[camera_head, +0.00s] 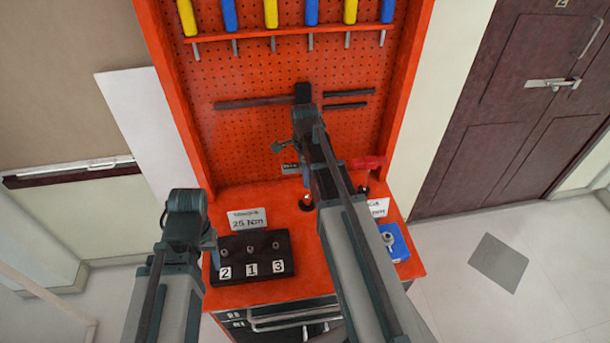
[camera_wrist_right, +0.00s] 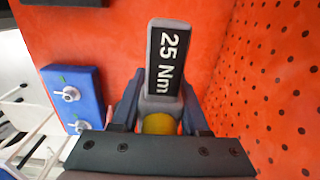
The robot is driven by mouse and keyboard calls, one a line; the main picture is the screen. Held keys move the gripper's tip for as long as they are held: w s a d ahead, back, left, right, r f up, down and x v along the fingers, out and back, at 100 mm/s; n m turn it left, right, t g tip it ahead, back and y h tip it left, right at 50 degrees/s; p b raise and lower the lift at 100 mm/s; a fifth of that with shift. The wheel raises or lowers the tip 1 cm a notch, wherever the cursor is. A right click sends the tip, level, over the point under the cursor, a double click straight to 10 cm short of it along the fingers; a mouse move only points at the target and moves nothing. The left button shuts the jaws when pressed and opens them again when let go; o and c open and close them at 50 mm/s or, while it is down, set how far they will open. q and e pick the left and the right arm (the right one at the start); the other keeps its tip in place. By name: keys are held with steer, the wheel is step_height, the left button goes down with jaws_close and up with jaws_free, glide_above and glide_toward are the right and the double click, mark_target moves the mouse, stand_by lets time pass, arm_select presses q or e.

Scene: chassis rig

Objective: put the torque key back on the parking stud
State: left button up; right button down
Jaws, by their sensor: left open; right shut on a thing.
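The torque key, with a dark "25 Nm" label (camera_wrist_right: 168,60) on a grey head and yellow below, is between the fingers of my right gripper (camera_wrist_right: 160,115). In the head view, its label (camera_head: 290,168) shows beside my right gripper (camera_head: 304,172), over the back of the orange bench. A dark round base with a short post (camera_head: 306,203), perhaps the parking stud, stands below it, partly hidden by my right arm. The key appears apart from it. My left gripper (camera_head: 210,240) is open and empty by the bench's left side, its fingertips barely visible.
A black block (camera_head: 252,257) numbered 2, 1, 3 and a "25 Nm" sign (camera_head: 247,218) stand at left. A red-handled piece (camera_head: 369,162), another sign (camera_head: 378,207) and a blue box (camera_head: 396,243) are at right. The orange pegboard (camera_head: 262,135) rises behind.

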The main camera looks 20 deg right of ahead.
steer(key=shift+f+b, duration=0.6)
steer(key=shift+f, duration=0.25)
steer(key=shift+c, duration=1.6)
jaws_free()
step_height(320, 180, up, 14)
steer(key=p, duration=1.3)
steer(key=shift+p, duration=0.3)
steer(key=shift+f, duration=0.1)
